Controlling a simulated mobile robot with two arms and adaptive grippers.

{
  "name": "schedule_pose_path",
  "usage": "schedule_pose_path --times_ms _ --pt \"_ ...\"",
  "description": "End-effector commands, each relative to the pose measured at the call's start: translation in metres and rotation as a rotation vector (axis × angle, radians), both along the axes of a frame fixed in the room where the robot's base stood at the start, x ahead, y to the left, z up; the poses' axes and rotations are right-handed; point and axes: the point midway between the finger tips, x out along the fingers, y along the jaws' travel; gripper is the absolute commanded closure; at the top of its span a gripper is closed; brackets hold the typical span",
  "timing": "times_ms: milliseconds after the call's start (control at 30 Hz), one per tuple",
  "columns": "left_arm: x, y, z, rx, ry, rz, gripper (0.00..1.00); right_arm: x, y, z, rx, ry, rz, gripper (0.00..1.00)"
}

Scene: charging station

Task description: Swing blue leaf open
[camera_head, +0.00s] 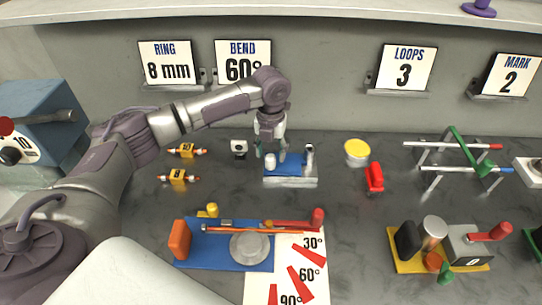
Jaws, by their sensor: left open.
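A small grey fixture (291,182) stands on the dark bench, just left of the middle. A blue piece (290,163), which looks like the blue leaf, lies on top of it, with a white cylinder (270,161) at its left and an upright metal part (309,157) at its right. My left gripper (270,153) points down over the fixture's left end, its fingers apart. It partly hides the blue piece, and I cannot tell whether it touches it. My right gripper is not in view.
In front is a blue bending jig (200,250) with an angle sheet (312,285). A yellow-topped tin (357,152) and a red clamp-like object (374,177) stand to the right. A rod rack (450,165) and a yellow-based device (410,264) stand farther right. Bench between is clear.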

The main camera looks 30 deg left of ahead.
Motion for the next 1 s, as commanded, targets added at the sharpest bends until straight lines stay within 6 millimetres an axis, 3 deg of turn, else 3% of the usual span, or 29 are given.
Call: schedule_pose_path --times_ms 200,567,900,1000 --pt "0.000 0.000 -0.024 0.000 0.001 0.000 0.45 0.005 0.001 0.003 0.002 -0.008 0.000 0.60" --pt "0.000 0.000 -0.029 -0.001 -0.001 0.000 0.45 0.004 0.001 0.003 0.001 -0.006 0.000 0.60" --pt "0.000 0.000 -0.029 0.000 -0.001 0.000 1.00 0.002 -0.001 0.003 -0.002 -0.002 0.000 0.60" --pt "0.000 0.000 -0.028 0.000 -0.001 0.000 1.00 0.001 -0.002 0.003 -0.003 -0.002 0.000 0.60"
